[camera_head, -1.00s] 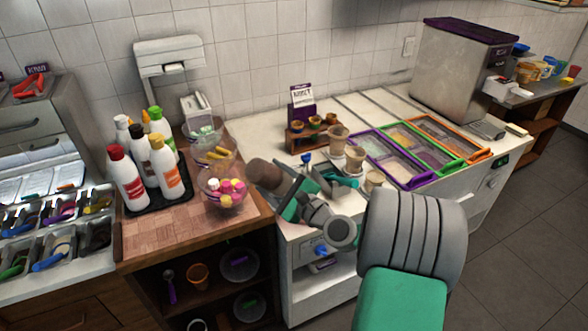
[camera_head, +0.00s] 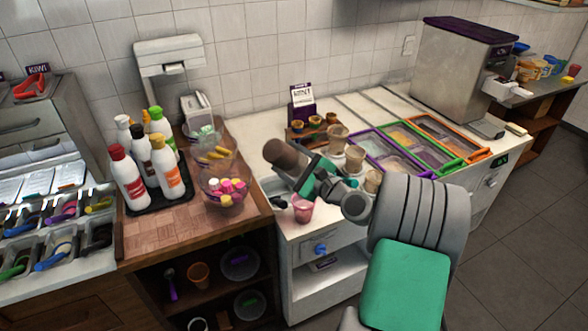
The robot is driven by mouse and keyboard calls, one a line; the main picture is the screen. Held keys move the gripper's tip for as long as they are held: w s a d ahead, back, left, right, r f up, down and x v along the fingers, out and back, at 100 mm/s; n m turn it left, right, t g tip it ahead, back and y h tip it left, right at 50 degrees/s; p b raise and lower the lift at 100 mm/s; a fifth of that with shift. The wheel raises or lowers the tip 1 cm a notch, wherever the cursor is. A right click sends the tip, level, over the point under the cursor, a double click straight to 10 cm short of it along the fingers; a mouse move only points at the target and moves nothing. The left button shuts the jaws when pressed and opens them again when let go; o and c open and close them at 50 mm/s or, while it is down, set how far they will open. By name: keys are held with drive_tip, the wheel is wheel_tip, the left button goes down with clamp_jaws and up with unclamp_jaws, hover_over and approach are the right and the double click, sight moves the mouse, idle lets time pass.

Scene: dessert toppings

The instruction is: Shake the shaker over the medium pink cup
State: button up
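The shaker (camera_head: 283,153) is a brown cylinder, held tilted up and to the left above the white counter. My gripper (camera_head: 302,171), grey and green, is shut on it; the fingers partly hide its lower end. The pink cup (camera_head: 303,208) is a small translucent cup on the front edge of the counter. It stands below the shaker and slightly to its right in the picture, apart from it. My arm comes in from the lower right.
Several tan cups (camera_head: 354,158) stand behind my arm. A small wooden rack (camera_head: 303,135) with cups and a sign is at the back. Framed topping trays (camera_head: 400,150) lie to the right. Glass bowls (camera_head: 222,192) and sauce bottles (camera_head: 168,165) are on the left.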

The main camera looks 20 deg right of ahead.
sight(300, 154)
drive_tip(key=shift+w+d+r, duration=0.3)
drive_tip(key=shift+d+r, duration=0.05)
drive_tip(key=shift+d, duration=0.3)
drive_tip(key=shift+w+d+r, duration=0.3)
drive_tip(key=shift+d, duration=0.35)
wheel_tip(300, 154, down, 9)
drive_tip(key=b, duration=0.5)
drive_tip(key=shift+r+b, duration=0.2)
drive_tip(key=shift+b, duration=0.1)
drive_tip(key=shift+r, duration=0.3)
drive_tip(key=shift+p, duration=0.3)
drive_tip(key=shift+r+p, duration=3.6)
drive_tip(key=shift+r, duration=0.5)
drive_tip(key=shift+f, duration=0.1)
